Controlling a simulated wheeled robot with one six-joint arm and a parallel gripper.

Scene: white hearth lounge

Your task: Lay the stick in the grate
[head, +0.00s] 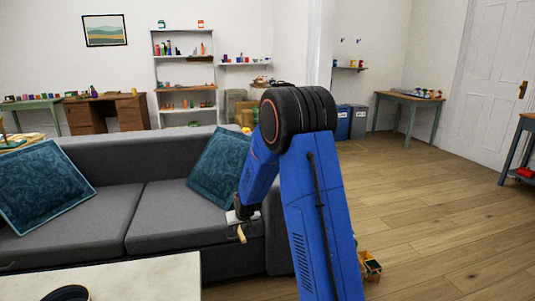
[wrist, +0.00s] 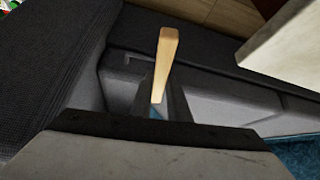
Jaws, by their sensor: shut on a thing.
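The stick (wrist: 166,60) is a short, pale wooden piece. In the wrist view it stands out from between the dark jaws of my gripper (wrist: 158,105), which are shut on it. In the head view the stick (head: 241,234) hangs below my gripper (head: 240,215), in front of the grey sofa's seat edge. Its upper end is hidden by the jaws. The grate is not in view.
A grey sofa (head: 165,215) with two teal cushions (head: 42,185) fills the left and middle. A pale tabletop (head: 130,278) is at the front left. Open wooden floor (head: 430,200) lies to the right. Shelves and work tables line the back walls.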

